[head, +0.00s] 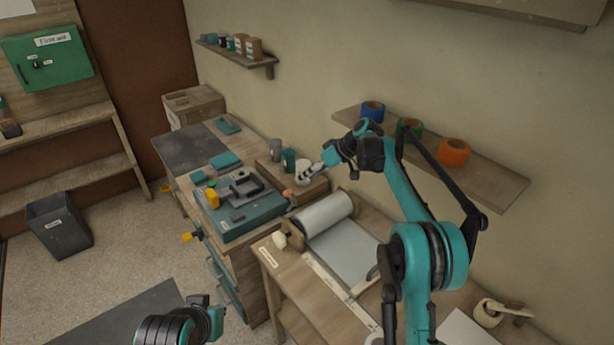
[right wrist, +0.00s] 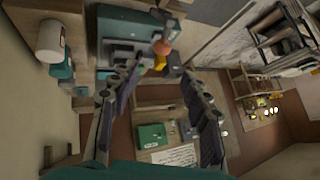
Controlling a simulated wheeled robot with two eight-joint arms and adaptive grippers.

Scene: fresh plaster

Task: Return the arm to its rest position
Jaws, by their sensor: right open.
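My right arm, teal and black, reaches from the lower right over the benches in the head view. Its right gripper (head: 313,171) is above the workbench's right side, near a white rounded object (head: 302,179). In the right wrist view the gripper (right wrist: 163,78) has its two fingers spread wide, with nothing held between them. A small orange knob (right wrist: 162,47) shows past the fingertips. My left gripper (head: 208,313) is only partly seen at the bottom of the head view. Its fingers cannot be made out.
A wall shelf (head: 470,180) with blue, green and orange tape rolls is close behind my right forearm. A paper roll (head: 325,213) lies on the front bench. A dark bin (head: 58,228) stands on open floor at left.

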